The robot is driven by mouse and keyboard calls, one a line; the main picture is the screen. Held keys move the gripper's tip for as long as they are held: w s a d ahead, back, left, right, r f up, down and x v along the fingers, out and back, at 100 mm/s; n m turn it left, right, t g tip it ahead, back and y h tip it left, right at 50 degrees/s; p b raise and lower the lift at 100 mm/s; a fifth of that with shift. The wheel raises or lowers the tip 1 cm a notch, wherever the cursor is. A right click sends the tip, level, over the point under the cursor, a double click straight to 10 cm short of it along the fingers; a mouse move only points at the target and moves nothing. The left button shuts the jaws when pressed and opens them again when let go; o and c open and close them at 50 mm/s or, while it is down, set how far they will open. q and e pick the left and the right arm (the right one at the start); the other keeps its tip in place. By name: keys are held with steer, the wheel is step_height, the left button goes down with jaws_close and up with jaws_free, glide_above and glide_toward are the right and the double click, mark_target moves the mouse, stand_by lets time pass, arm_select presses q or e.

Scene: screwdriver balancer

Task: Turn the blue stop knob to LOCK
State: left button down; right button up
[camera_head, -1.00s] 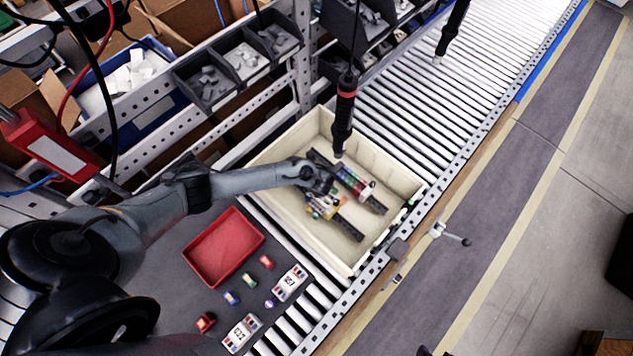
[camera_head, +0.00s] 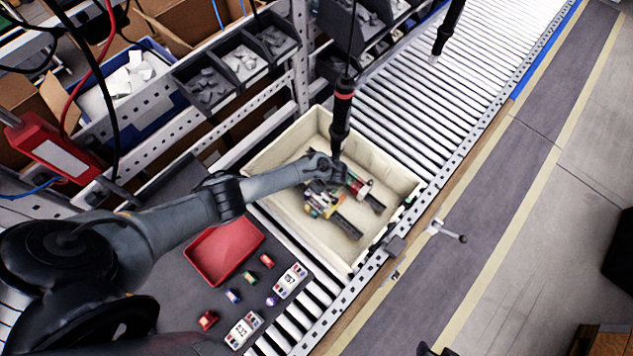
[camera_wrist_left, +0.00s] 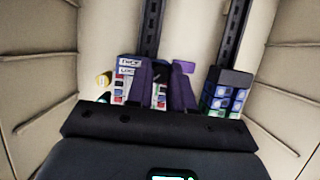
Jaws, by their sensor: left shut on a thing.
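My left gripper (camera_head: 334,172) is inside the cream tote (camera_head: 384,165), low over the devices there. Behind the fingers stands a module (camera_wrist_left: 128,66) with printed labels, on a dark rail (camera_wrist_left: 150,30). My right gripper is not in view.
A black screwdriver (camera_head: 341,115) with a red band hangs close beside my left gripper. A block with blue and green terminals (camera_wrist_left: 222,92) sits on a second rail. A red tray (camera_head: 222,250) and several small parts lie left of the tote.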

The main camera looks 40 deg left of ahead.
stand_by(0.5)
arm_select(q)
steer(key=c, duration=1)
jaws_free()
steer(key=shift+d+r, duration=0.1)
steer(key=shift+r, duration=0.2)
steer(key=shift+p+v, duration=0.9)
steer(key=shift+v, duration=2.55)
